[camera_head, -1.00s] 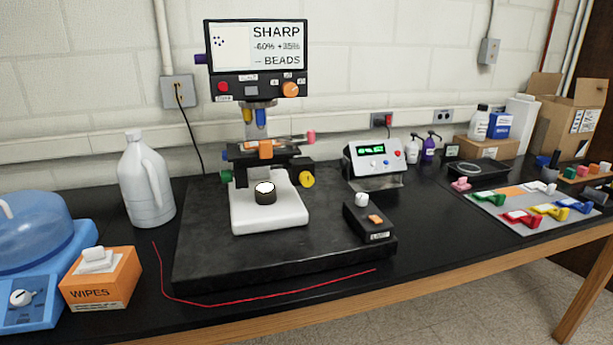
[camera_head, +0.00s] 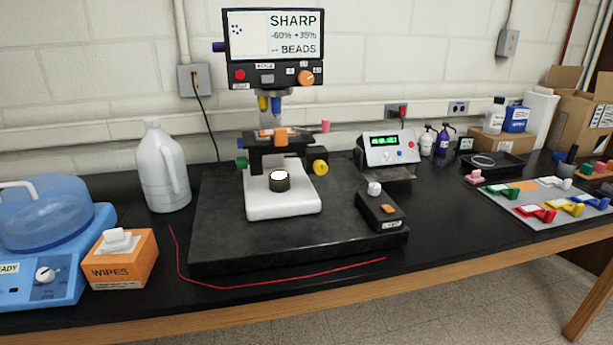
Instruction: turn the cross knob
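A microscope with a black stage (camera_head: 283,157) stands on a dark slab (camera_head: 222,241). Several coloured knobs are on it. A yellow knob (camera_head: 320,167) is at the stage's right, and a green knob (camera_head: 242,163) is at its left. An orange knob (camera_head: 306,77) is on the screen unit's front panel, and a purple knob (camera_head: 219,47) is at that unit's left side. No label marks any of these as the cross knob, so I cannot tell which it is. Neither of my grippers is in view.
The screen (camera_head: 274,34) reads "SHARP" and "BEADS". A white jug (camera_head: 162,169), a wipes box (camera_head: 122,263) and a blue domed device (camera_head: 47,250) stand left. A small black box (camera_head: 380,209) sits on the slab. A red line (camera_head: 270,286) crosses the bench front.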

